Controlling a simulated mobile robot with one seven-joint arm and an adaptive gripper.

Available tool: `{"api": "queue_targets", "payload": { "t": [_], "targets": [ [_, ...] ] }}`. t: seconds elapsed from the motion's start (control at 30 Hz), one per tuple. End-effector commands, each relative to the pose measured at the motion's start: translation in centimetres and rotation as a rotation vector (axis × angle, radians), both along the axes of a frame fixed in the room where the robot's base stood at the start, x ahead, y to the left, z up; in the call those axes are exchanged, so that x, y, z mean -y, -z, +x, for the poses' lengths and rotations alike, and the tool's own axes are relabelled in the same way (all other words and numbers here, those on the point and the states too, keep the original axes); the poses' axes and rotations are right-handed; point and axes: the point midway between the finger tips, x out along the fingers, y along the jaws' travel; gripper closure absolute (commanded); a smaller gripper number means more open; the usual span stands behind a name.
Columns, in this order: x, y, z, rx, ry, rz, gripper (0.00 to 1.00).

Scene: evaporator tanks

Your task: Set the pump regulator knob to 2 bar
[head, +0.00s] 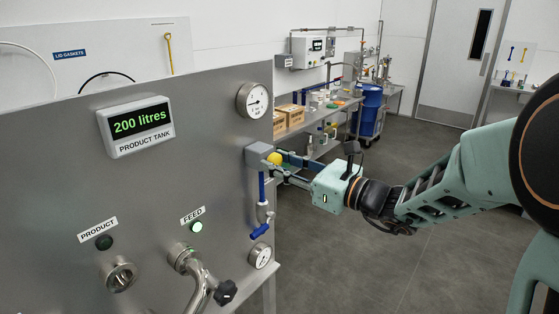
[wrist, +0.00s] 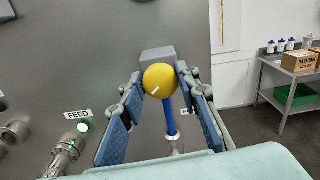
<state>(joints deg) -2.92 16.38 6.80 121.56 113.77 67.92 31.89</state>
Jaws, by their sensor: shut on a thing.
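The regulator knob is a round yellow knob (wrist: 160,80) on the front of a grey regulator block (wrist: 158,54). Its white mark points to the lower left in the wrist view. In the head view the knob (head: 274,158) sits at the steel panel's right edge, partly covered by my fingers. My gripper (head: 282,160) is shut on the knob, with one blue-padded finger on each side of it. A round white gauge (head: 255,100) is above the block and another gauge (head: 260,255) is below it. Their numbers are too small to read.
A blue pipe (wrist: 169,115) runs down from the block. A blue-handled valve (head: 260,231) and a feed pipe with a black knob (head: 224,292) stick out nearby. The tank display (head: 141,124) reads 200 litres. Open floor (head: 350,230) lies to the right.

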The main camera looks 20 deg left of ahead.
Motion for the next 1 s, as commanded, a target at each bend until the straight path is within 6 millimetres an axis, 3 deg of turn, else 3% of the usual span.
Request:
{"api": "queue_targets", "payload": {
  "t": [0.6, 1.0],
  "targets": [
    [0.10, -0.07, 0.10, -0.466, 0.001, 0.192, 0.95],
    [0.09, 0.09, 0.11, -0.612, 0.001, 0.253, 0.95]
  ]
}}
